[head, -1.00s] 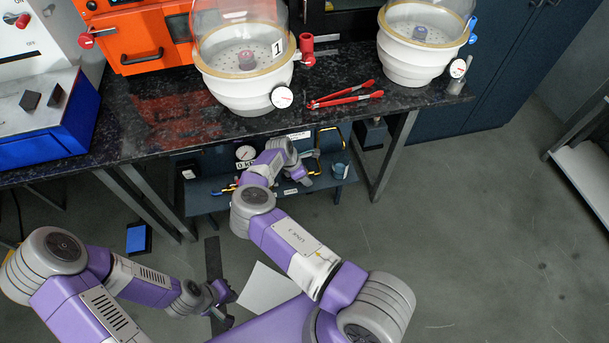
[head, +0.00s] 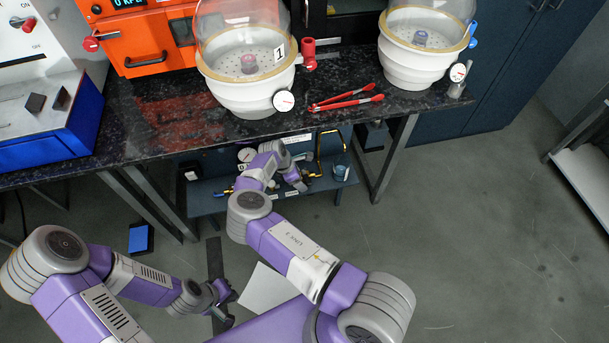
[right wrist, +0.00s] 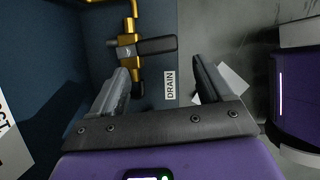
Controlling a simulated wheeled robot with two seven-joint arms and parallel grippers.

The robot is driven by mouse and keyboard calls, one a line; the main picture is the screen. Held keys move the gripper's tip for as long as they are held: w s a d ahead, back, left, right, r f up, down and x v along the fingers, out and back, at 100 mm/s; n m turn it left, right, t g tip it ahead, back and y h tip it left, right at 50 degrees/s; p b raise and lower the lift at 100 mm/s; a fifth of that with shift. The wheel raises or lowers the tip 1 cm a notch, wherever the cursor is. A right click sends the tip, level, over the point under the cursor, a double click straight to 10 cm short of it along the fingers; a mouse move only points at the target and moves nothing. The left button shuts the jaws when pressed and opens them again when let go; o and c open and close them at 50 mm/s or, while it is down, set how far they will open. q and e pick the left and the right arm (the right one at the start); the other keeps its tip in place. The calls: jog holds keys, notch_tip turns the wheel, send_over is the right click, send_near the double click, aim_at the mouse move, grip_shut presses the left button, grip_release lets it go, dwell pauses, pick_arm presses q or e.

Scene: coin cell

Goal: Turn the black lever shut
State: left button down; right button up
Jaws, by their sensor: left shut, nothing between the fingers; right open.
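In the right wrist view, the black lever (right wrist: 157,46) sits on a brass valve (right wrist: 127,40). In the head view my right gripper (head: 296,180) is under the bench at the low shelf, where the lever cannot be made out. My left gripper (head: 226,300) is shut and empty, low over the floor.
The dark bench (head: 350,112) overhangs the low blue shelf (head: 205,203). Its metal leg (head: 395,160) stands right of my right arm. Red-handled tongs (head: 345,99) and two domed white vessels are on top. A white sheet (head: 268,290) lies on the floor.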

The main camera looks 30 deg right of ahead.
jog(key=a, duration=0.6)
jog(key=w+a+p, duration=0.1)
jog(key=a, duration=0.2)
jog(key=shift+w+a, duration=0.1)
jog(key=shift+a, duration=0.3)
